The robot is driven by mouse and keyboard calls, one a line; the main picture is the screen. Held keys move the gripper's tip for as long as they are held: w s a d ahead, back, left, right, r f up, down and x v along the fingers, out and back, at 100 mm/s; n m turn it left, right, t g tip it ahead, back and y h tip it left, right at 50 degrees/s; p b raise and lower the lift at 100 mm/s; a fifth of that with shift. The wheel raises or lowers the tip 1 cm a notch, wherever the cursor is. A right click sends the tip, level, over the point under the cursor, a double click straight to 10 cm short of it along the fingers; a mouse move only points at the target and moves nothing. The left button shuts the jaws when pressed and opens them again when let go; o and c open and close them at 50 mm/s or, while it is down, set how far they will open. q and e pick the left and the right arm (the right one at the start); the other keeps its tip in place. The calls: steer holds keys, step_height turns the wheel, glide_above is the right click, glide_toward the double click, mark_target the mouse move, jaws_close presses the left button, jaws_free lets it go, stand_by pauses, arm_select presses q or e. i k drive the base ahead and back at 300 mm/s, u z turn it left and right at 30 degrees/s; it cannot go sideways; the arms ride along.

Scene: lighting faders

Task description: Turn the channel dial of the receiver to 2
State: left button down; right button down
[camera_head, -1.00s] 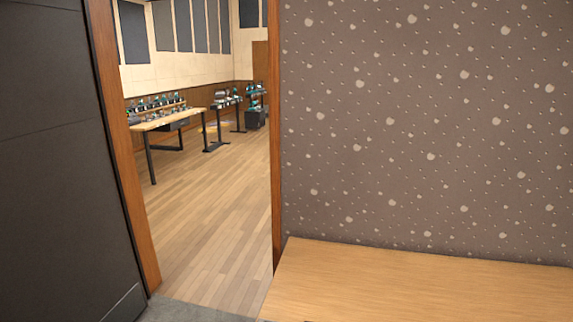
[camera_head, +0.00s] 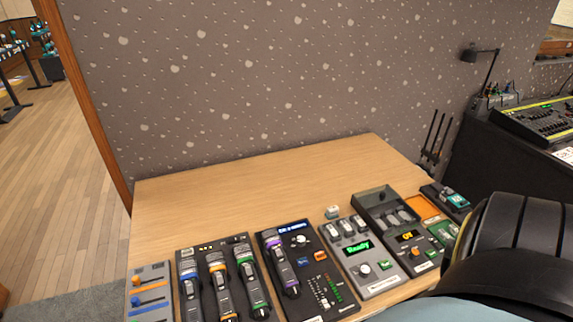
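Several devices stand along the front of the wooden table; their labels are too small to read, so I cannot tell for certain which is the receiver. A dark device (camera_head: 318,262) with a blue display has a white round knob (camera_head: 299,240) and a purple-banded handheld microphone on it. A grey device (camera_head: 373,285) has a green display reading "Ready" and a round knob (camera_head: 364,268). A dark device (camera_head: 392,213) has an amber display, seemingly "07", and an orange knob (camera_head: 414,252). The knobs' settings are not readable. Neither gripper shows.
The wooden table (camera_head: 250,185) is bare toward the wall. A charger-like unit with colour-banded microphones (camera_head: 217,285) and a slider panel (camera_head: 150,290) stand at left. A mixing console (camera_head: 535,120) is at far right. A black part of mine covers the lower right. A doorway is at left.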

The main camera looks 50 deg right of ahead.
mark_target(301, 241)
steer(key=k, duration=0.45)
steer(key=z, duration=1.3)
steer(key=i, duration=0.5)
steer(key=z, duration=0.05)
steer(key=k, duration=1)
steer(key=z, duration=1.45)
steer(key=i, duration=1.2)
steer(key=u, duration=2.4)
